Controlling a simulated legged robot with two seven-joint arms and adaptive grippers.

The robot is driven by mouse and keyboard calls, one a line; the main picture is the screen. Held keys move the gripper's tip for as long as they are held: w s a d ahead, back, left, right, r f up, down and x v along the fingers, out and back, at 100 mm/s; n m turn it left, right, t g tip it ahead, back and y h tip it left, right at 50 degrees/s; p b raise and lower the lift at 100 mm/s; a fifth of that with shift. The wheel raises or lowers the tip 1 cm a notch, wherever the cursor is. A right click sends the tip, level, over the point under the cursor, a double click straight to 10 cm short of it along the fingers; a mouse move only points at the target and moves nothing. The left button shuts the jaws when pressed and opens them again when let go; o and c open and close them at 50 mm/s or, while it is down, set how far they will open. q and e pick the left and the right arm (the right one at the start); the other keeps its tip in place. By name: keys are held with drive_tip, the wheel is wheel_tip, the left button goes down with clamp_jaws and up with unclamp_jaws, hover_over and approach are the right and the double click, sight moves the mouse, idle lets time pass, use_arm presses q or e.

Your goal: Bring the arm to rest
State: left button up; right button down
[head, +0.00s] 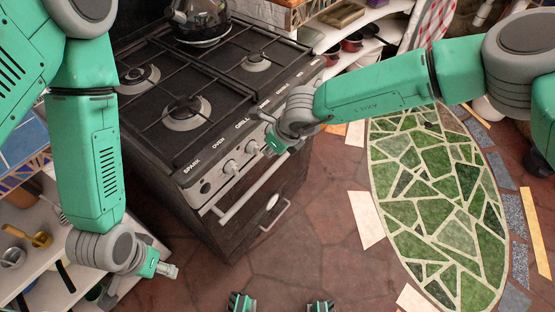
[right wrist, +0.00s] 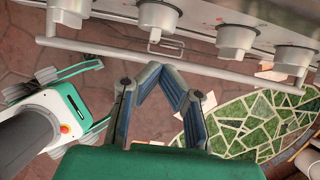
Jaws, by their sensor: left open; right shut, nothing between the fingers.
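My right arm reaches in from the right in the head view, with its green-and-grey gripper (head: 274,147) near the knobs on the front of the stove. In the right wrist view its blue-grey fingers (right wrist: 161,72) are shut with nothing between them, just below the oven's bar handle (right wrist: 180,68) in the picture. I cannot tell whether they touch the handle. My left arm hangs down at the left of the head view. Its small gripper (head: 168,269) is open and empty, over the floor beside the white shelf.
The black gas stove (head: 150,110) fills the upper middle, with a dark kettle (head: 203,20) on a rear burner. A white shelf (head: 45,272) with utensils stands at the left. A green mosaic oval (head: 437,200) lies in the floor at the right.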

drive_tip(key=s+d+f+n+h, duration=0.2)
drive_tip(key=s+d+f+n, duration=0.2)
drive_tip(key=s+d+n, duration=0.35)
drive_tip(key=s+d+f+n+h, duration=0.1)
drive_tip(key=s+d+f+n, duration=0.3)
drive_tip(key=s+d+n, duration=0.3)
drive_tip(key=s+d+r+n+g+h, duration=0.1)
drive_tip(key=s+d+r+n+g, duration=0.1)
drive_tip(key=s+d+n, duration=0.9)
drive_tip(key=s+d+r, duration=0.1)
drive_tip(key=s+d, duration=0.5)
drive_tip(key=d, duration=0.2)
drive_tip(key=shift+d+b, duration=0.15)
drive_tip(key=shift+b, duration=0.25)
drive_tip(key=shift+w, duration=0.1)
